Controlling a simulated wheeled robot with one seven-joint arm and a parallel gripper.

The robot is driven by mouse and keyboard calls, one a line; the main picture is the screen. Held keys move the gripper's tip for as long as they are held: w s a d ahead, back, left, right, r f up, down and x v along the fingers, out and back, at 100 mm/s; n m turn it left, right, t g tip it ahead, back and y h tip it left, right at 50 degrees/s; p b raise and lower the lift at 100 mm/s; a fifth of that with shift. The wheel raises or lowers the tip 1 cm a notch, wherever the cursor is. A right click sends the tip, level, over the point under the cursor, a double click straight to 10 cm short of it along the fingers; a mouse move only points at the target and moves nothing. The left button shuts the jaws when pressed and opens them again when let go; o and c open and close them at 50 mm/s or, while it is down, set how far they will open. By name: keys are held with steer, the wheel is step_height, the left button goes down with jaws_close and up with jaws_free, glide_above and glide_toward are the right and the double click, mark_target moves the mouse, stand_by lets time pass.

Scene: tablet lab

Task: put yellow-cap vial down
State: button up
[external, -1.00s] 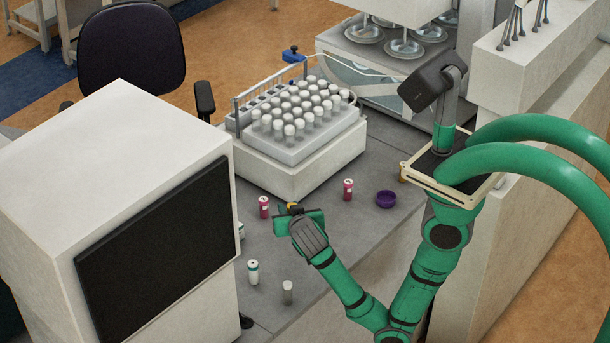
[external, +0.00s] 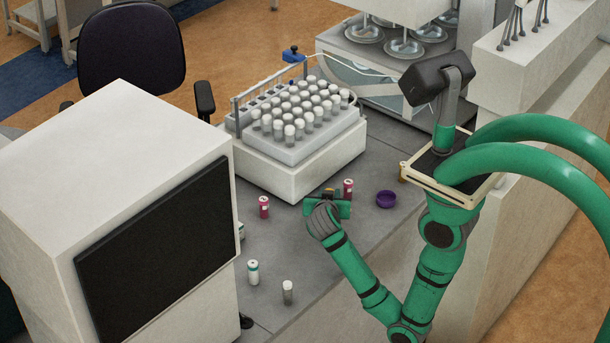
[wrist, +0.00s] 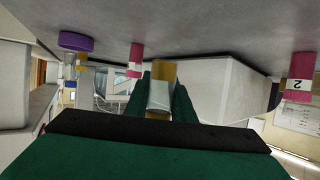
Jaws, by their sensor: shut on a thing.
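My gripper (external: 331,205) is shut on the yellow-cap vial (wrist: 160,88), which has yellow and pale bands and stands between the two green fingers in the wrist view. In the external view only a small yellow-brown part of the vial (external: 329,191) shows above the gripper. The gripper is over the grey bench, just left of and in front of a pink vial (external: 348,188). The gripper hides the vial's lower part there, and I cannot tell whether it touches the bench.
Another pink vial (external: 264,207) stands to the left, and a purple round piece (external: 386,199) lies to the right. A white-capped vial (external: 253,272) and a grey vial (external: 288,292) stand at the front. A filled vial rack (external: 290,155) is behind. Bench between them is clear.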

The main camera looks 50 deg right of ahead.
steer(key=shift+f, duration=1.95)
steer(key=shift+f, duration=0.1)
steer(key=o, duration=1)
steer(key=v, duration=1.2)
